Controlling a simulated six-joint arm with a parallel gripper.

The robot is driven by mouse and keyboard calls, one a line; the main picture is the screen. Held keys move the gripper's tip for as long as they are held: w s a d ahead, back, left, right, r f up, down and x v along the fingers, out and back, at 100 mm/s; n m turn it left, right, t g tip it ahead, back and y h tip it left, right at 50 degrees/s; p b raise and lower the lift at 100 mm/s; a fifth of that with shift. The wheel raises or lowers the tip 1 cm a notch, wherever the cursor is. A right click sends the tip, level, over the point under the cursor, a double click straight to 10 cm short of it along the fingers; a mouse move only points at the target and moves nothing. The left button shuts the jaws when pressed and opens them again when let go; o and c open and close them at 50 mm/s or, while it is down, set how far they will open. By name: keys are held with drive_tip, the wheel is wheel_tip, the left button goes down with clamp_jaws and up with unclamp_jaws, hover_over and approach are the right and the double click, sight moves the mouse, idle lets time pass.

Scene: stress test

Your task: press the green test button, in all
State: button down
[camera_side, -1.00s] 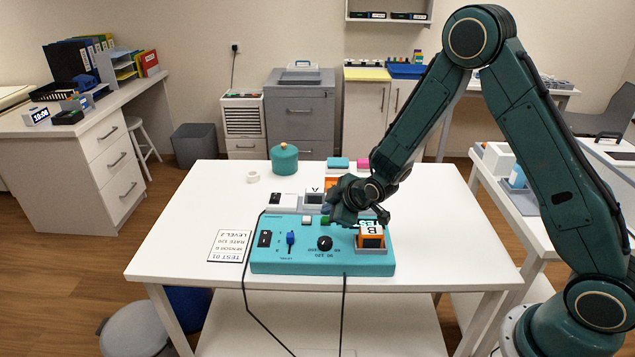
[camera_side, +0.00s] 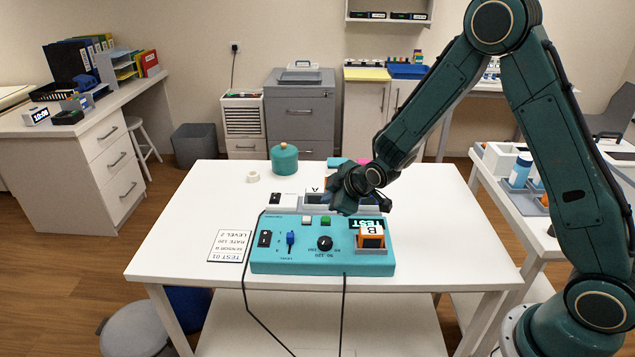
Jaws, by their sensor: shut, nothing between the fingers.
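A teal control box (camera_side: 285,262) sits on the white table near its front edge. The green button (camera_side: 326,220) is at the back of its top face, right of a pale button (camera_side: 307,220). My gripper (camera_side: 338,206) is shut and empty, just above and behind the green button and apart from it as far as I can tell. The gripper hides part of the grey and white device behind the box. An orange cube marked B (camera_side: 371,235) sits in a holder on the box's right, next to a black TEST label (camera_side: 362,223).
A black knob (camera_side: 325,243) and a blue lever (camera_side: 291,240) stand up from the box. A printed card (camera_side: 229,246) lies to its left. A teal pot (camera_side: 284,160) and a tape roll (camera_side: 253,177) are farther back. The table's right side is clear.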

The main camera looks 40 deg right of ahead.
drive_tip(key=shift+r, duration=0.95)
drive_tip(key=s+r+m+g, duration=0.2)
drive_tip(key=s+r+m, duration=0.3)
drive_tip(key=s+r, duration=1.05)
drive_tip(key=s+a+r+m+g, duration=0.1)
drive_tip(key=s+r+m, duration=0.2)
drive_tip(key=s, duration=1.5)
drive_tip(key=shift+s+r+g, duration=0.3)
drive_tip(key=shift+r, duration=0.1)
